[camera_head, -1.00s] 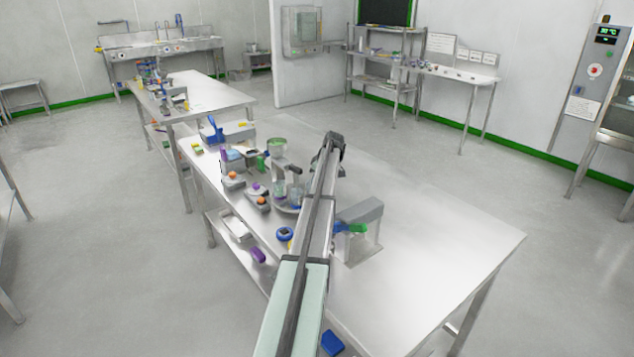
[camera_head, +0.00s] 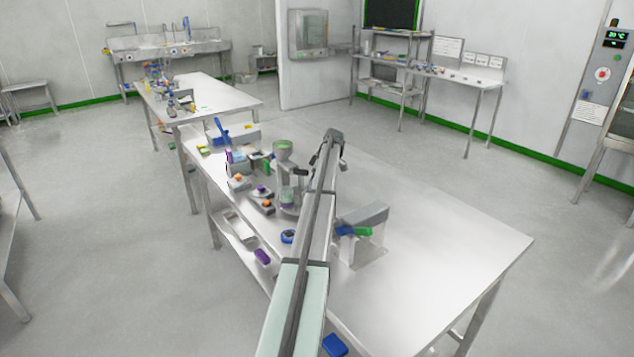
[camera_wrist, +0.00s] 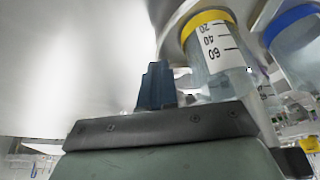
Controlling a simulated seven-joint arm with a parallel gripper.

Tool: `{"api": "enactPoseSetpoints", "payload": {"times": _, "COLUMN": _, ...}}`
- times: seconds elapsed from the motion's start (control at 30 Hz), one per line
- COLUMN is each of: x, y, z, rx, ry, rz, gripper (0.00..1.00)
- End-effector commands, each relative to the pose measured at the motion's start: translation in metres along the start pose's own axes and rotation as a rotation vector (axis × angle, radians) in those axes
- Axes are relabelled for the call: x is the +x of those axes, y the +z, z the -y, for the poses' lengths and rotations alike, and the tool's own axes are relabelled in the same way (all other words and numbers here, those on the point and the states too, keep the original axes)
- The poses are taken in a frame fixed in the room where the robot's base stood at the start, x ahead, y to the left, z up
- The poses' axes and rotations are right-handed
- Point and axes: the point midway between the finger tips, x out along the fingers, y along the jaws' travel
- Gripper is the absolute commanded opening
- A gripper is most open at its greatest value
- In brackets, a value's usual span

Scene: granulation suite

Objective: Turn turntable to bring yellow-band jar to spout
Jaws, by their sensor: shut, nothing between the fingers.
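In the wrist view, my gripper (camera_wrist: 156,86) shows as dark blue fingertips, shut and empty. The yellow-band jar (camera_wrist: 214,50) is a clear cylinder with a yellow ring and a white label marked 20, 40, 60. It is just right of the fingertips; whether they touch it I cannot tell. A blue-band jar (camera_wrist: 297,45) is farther right. In the head view, the hopper stand (camera_head: 284,152) with its green-rimmed top rises beside my arm, with the jar area below it. My arm partly hides the turntable there. The spout cannot be made out.
Small coloured items on dark bases (camera_head: 262,200) stand left of the hopper stand. A grey block-shaped fixture (camera_head: 362,216) with blue and green parts is right of my arm. The right part of the steel table (camera_head: 440,250) is clear.

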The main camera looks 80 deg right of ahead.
Motion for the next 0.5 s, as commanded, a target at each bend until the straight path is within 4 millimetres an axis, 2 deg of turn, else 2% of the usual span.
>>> {"api": "enactPoseSetpoints", "payload": {"times": 0.5, "x": 0.010, "y": -0.024, "z": -0.004, "rx": 0.003, "ry": 0.001, "rz": 0.000, "gripper": 0.00}}
